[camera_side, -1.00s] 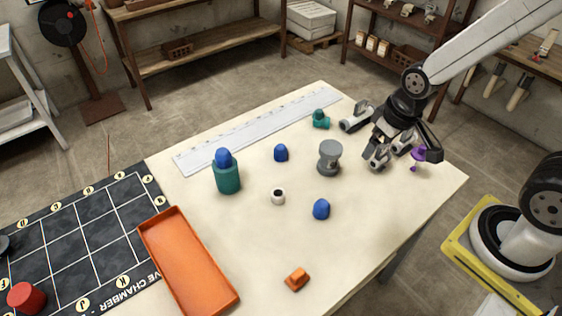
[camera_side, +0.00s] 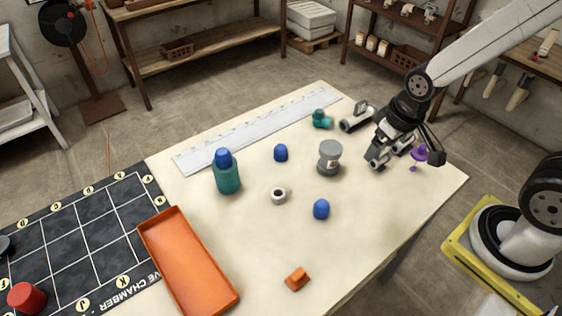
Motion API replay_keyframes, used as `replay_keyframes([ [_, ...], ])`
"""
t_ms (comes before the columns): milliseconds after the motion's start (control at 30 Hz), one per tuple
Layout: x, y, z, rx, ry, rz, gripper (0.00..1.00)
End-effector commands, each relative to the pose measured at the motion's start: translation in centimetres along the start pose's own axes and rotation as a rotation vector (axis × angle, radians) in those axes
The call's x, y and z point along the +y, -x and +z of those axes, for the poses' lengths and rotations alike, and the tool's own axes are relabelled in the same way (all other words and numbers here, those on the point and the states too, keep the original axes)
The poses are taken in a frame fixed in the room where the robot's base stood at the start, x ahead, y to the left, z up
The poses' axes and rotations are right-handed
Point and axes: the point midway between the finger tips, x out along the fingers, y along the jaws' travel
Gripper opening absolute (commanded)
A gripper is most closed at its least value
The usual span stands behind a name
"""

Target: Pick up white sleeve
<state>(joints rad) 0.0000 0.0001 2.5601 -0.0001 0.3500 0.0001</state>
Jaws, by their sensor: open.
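The white sleeve (camera_side: 279,197) is a small short ring with a dark hole. It stands upright on the cream table (camera_side: 255,265), near the middle. My gripper (camera_side: 391,166) is open and points down at the right part of the table, well to the right of the sleeve and apart from it. Nothing shows between its fingers. The grey spool-shaped part (camera_side: 329,158) stands between my gripper and the sleeve. The arm hides part of the table behind the gripper.
Blue caps (camera_side: 321,209) stand near the sleeve. A teal cylinder with a blue top (camera_side: 227,177) is to its left. An orange tray (camera_side: 228,301) and an orange piece (camera_side: 297,279) are nearer. A purple part (camera_side: 419,154) is beside my gripper. A white ruler (camera_side: 258,131) lies behind.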

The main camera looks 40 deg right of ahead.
Motion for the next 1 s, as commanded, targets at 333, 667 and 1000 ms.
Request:
replay_keyframes([
  [333, -0.1, -0.1, -0.1, -0.004, 0.010, 0.001, 0.96],
  [667, -1.7, -1.9, -0.8, -0.119, 0.248, 0.031, 0.96],
  [1000, -4.7, -5.9, -2.4, -0.339, 0.748, 0.147, 0.96],
])
